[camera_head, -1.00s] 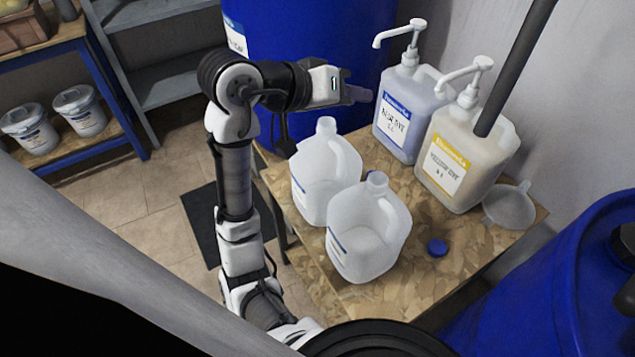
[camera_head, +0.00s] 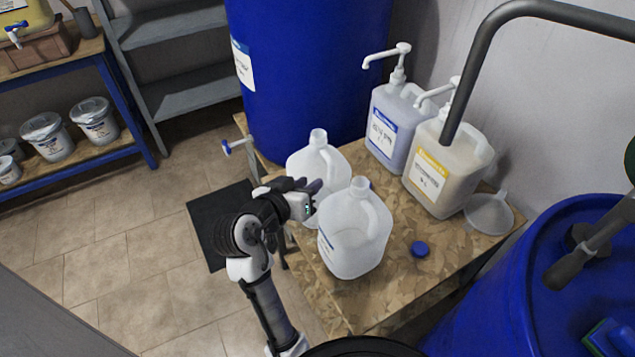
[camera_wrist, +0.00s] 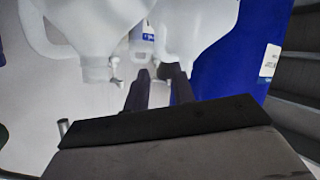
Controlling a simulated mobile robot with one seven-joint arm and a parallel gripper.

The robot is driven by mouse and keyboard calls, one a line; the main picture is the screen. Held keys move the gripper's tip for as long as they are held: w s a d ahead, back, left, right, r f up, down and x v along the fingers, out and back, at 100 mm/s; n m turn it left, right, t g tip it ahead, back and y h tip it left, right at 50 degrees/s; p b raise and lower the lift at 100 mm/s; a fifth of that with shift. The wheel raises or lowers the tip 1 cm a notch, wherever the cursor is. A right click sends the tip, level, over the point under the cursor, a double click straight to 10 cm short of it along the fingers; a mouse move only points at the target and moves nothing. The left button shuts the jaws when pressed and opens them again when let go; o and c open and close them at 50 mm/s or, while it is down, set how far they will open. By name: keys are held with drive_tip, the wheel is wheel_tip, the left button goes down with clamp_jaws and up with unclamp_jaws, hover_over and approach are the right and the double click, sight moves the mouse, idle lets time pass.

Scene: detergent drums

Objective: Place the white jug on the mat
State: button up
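Two translucent white jugs stand on the wooden table. The rear jug (camera_head: 318,160) is partly hidden behind the front jug (camera_head: 353,238) and my gripper. The dark mat (camera_head: 207,225) lies bare on the floor to the left of the table. My gripper (camera_head: 316,187) is low at the left side of the jugs, in front of the rear one. In the upside-down wrist view, its dark fingers (camera_wrist: 158,88) are apart with a visible gap. The right finger overlaps the neck of the rear jug (camera_wrist: 195,25); contact cannot be told. The front jug (camera_wrist: 95,30) is on the left there.
Two pump bottles, lilac (camera_head: 392,125) and yellowish (camera_head: 445,170), stand behind the jugs. Blue drums stand at the back (camera_head: 310,70) and right (camera_head: 530,290). Floor around the mat is clear.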

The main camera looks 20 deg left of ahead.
sight(330, 168)
drive_tip(key=p+x, duration=0.2)
drive_tip(key=x, duration=0.7)
drive_tip(key=shift+w+r+p, duration=0.1)
drive_tip(key=shift+w+p, duration=0.05)
drive_tip(key=shift+p, duration=0.15)
drive_tip(key=shift+c, duration=0.2)
